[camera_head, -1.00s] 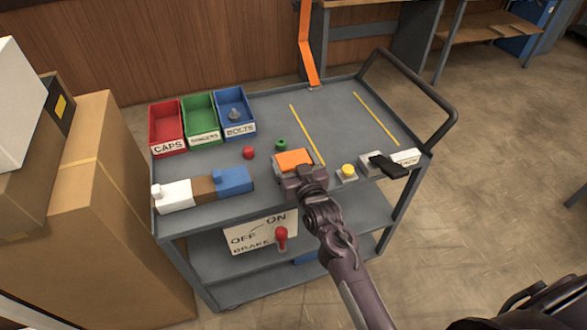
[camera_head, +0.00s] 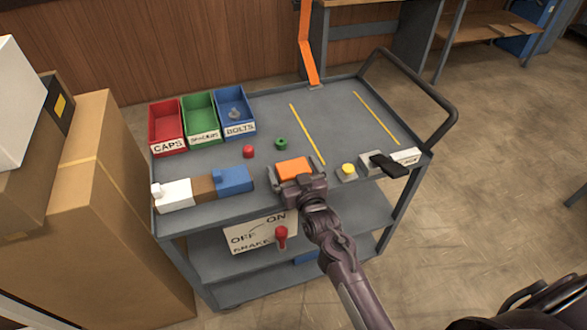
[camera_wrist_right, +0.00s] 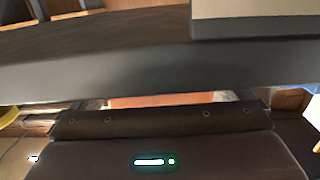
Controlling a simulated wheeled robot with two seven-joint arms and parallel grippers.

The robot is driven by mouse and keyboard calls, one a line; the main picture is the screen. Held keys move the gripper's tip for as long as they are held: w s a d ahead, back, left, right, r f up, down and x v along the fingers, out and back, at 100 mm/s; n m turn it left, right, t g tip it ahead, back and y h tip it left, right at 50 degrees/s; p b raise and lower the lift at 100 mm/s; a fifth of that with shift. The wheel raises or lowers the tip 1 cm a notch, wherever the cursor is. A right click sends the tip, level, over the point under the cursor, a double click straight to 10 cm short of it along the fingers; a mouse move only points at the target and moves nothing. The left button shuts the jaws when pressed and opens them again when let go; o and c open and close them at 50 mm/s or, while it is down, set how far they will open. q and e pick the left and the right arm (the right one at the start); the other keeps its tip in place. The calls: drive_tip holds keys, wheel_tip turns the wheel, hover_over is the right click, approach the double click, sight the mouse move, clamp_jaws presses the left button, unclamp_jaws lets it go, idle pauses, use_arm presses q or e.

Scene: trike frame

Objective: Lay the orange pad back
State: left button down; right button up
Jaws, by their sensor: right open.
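The orange pad (camera_head: 294,168) is near the front edge of the grey cart top, seen in the head view just beyond my right gripper. My right gripper (camera_head: 299,182) is at the pad's near side and is open. Its jaws cover the pad's near edge, so I cannot tell whether they touch it or what the pad rests on. In the right wrist view a thin orange strip, likely the pad (camera_wrist_right: 165,100), shows between a grey edge and my gripper's body. My left gripper is not in view.
The cart top (camera_head: 335,125) carries red (camera_head: 166,127), green (camera_head: 200,119) and blue (camera_head: 236,113) bins at the back left. A white, brown and blue block row (camera_head: 205,188) lies left of my gripper. A yellow button (camera_head: 348,169) and black lever (camera_head: 389,165) stand right.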

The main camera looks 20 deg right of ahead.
drive_tip(key=shift+s+r, duration=0.1)
drive_tip(key=shift+r, duration=0.05)
drive_tip(key=s, duration=1.2)
drive_tip(key=shift+d+r+b, duration=0.2)
drive_tip(key=shift+r+b, duration=0.1)
drive_tip(key=shift+r, duration=0.1)
drive_tip(key=shift+w, duration=0.1)
